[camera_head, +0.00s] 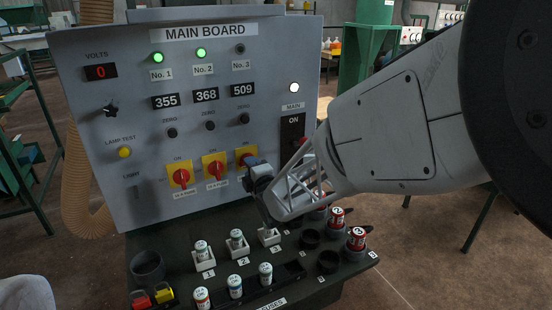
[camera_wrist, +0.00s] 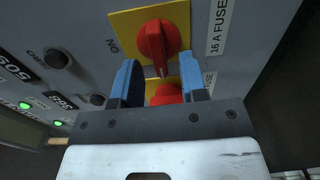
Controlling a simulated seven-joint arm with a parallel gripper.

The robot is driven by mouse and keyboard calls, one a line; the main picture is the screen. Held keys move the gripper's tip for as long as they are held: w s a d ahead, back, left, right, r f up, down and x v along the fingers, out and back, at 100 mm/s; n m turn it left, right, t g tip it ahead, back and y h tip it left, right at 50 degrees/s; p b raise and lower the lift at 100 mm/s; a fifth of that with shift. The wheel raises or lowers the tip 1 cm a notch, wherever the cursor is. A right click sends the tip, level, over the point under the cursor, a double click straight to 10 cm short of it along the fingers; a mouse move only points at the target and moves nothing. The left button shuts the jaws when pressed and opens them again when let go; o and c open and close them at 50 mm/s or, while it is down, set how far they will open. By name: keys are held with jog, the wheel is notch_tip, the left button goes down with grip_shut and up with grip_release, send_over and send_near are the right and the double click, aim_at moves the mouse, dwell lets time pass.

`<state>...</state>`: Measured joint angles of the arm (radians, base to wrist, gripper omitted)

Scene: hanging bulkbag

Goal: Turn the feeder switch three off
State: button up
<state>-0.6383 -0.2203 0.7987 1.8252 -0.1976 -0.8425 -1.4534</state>
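Feeder switch three is a red rotary knob (camera_wrist: 158,40) on a yellow plate, below the 509 display on the grey main board (camera_head: 75,150). In the wrist view its handle appears to lie sideways, across the ON direction, pointing toward switch two. My gripper (camera_head: 258,178) is at this switch in the head view and partly covers it. In the wrist view its blue fingers (camera_wrist: 158,68) are apart on either side of the handle, with gaps visible; contact is not visible. The No.3 lamp (camera_head: 240,48) is dark. The No.1 (camera_head: 157,58) and No.2 (camera_head: 201,52) lamps are green.
Feeder switches one (camera_head: 181,177) and two (camera_head: 215,169) stand to the left; switch two (camera_wrist: 166,92) also shows beyond switch three in the wrist view. The MAIN switch panel (camera_head: 292,128) is close on the right. A dark fuse shelf (camera_head: 285,263) with several fuses projects below.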

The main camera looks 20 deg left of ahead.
jog(key=v, duration=0.6)
dwell(0.3)
jog(key=shift+s+d, duration=0.15)
jog(key=shift+d, duration=0.05)
jog(key=s+d+r+m+g+h, duration=0.1)
jog(key=s+d+r+m+h, duration=0.15)
jog(key=d+m+h, duration=0.75)
jog(key=s+d+r+m+g, duration=0.1)
jog(key=d+r+m+g, duration=0.2)
jog(key=d, duration=1.4)
jog(key=s+d+m+g+h, duration=0.1)
jog(key=s+d+m+g, duration=0.2)
jog(key=s+d+m, duration=0.4)
jog(key=s+d+m+g+h, duration=0.2)
jog(key=s+d+m, duration=0.5)
jog(key=s, duration=0.9)
jog(key=d+g, duration=0.1)
jog(key=d, duration=0.2)
jog(key=shift+s+d+r, duration=0.2)
jog(key=shift+s+d, duration=0.05)
jog(key=shift+s, duration=0.15)
